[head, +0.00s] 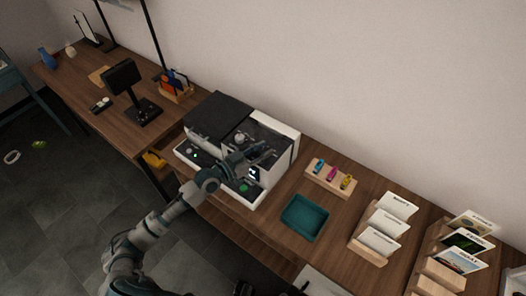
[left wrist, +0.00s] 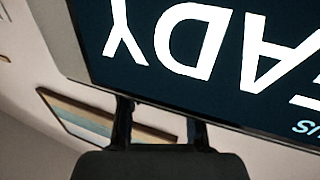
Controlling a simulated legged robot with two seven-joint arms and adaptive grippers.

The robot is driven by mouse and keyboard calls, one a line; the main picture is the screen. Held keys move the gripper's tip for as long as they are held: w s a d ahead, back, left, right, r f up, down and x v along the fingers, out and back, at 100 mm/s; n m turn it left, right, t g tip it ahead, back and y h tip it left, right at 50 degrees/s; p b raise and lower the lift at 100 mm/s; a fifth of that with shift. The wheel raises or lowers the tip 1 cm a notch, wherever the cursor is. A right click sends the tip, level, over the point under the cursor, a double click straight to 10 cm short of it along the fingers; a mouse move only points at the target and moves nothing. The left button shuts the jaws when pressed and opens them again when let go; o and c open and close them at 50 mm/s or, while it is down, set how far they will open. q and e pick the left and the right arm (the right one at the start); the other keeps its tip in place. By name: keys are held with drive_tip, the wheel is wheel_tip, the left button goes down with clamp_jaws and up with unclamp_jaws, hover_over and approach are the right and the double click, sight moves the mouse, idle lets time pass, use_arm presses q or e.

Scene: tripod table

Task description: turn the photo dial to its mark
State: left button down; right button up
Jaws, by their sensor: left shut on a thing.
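The photo machine (head: 285,150) is a black and white unit on the wooden table, in the middle of the head view. My left gripper (head: 258,158) is at its right half, over the front panel beside a small lit screen (head: 254,173). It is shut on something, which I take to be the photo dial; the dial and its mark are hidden. In the left wrist view the screen (left wrist: 200,50) fills the top, with large upside-down white letters. The dark fingers (left wrist: 160,128) show below it. My right gripper is not clearly in view.
A teal tray (head: 305,217) and a wooden holder (head: 331,178) with small coloured items lie right of the machine. Card racks (head: 375,240) stand farther right. A black stand display (head: 124,78) is at left. Bare table lies around the tray.

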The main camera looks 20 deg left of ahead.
use_arm(q)
drive_tip(key=shift+f, duration=0.15)
drive_tip(key=c, duration=0.8)
unclamp_jaws()
drive_tip(key=shift+a, duration=0.1)
drive_tip(key=v, duration=1.2)
